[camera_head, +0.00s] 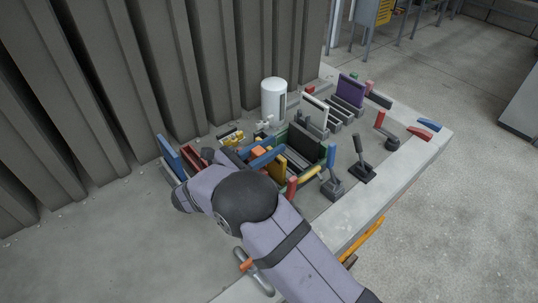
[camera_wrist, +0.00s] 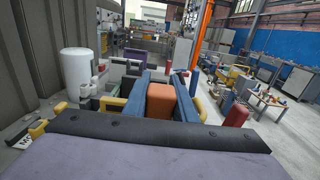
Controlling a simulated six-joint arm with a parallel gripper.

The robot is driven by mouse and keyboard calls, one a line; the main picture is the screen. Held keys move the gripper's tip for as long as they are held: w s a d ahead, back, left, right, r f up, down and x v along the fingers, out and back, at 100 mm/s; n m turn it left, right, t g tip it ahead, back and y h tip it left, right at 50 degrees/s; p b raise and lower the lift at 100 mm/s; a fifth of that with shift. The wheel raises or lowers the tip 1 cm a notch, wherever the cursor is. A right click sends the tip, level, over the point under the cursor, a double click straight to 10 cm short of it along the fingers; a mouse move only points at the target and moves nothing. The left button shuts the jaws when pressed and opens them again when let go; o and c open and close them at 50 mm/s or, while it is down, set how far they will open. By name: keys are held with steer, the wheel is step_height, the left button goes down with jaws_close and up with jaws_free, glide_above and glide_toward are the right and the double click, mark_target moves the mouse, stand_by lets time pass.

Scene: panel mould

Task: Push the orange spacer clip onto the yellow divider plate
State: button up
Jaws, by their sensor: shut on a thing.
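The orange spacer clip (camera_head: 259,152) is between the blue fingers of my gripper (camera_head: 262,154), which is shut on it. In the wrist view the clip (camera_wrist: 161,101) shows as an orange block between the two blue fingers (camera_wrist: 160,88). The yellow divider plate (camera_head: 279,168) stands upright just right of and below the clip in the head view. The clip looks close to its upper edge, but I cannot tell whether they touch. My wrist and arm hide part of the area in front. In the wrist view, the clip's lower side is hidden.
A dark panel (camera_head: 304,144), a white plate (camera_head: 314,111) and a purple plate (camera_head: 350,90) stand to the right. A white cylinder (camera_head: 273,98) stands behind. Levers (camera_head: 361,165) and a red post (camera_head: 291,189) stand nearby. A corrugated wall (camera_head: 160,70) closes the back left.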

step_height(320, 180, up, 7)
steer(key=b, duration=0.1)
steer(key=p+x, duration=0.2)
steer(key=x, duration=0.5)
steer(key=shift+f, duration=0.2)
steer(key=shift+w, duration=0.1)
step_height(320, 180, down, 6)
steer(key=b, duration=0.3)
stand_by(0.6)
steer(key=shift+f, duration=0.4)
stand_by(2.3)
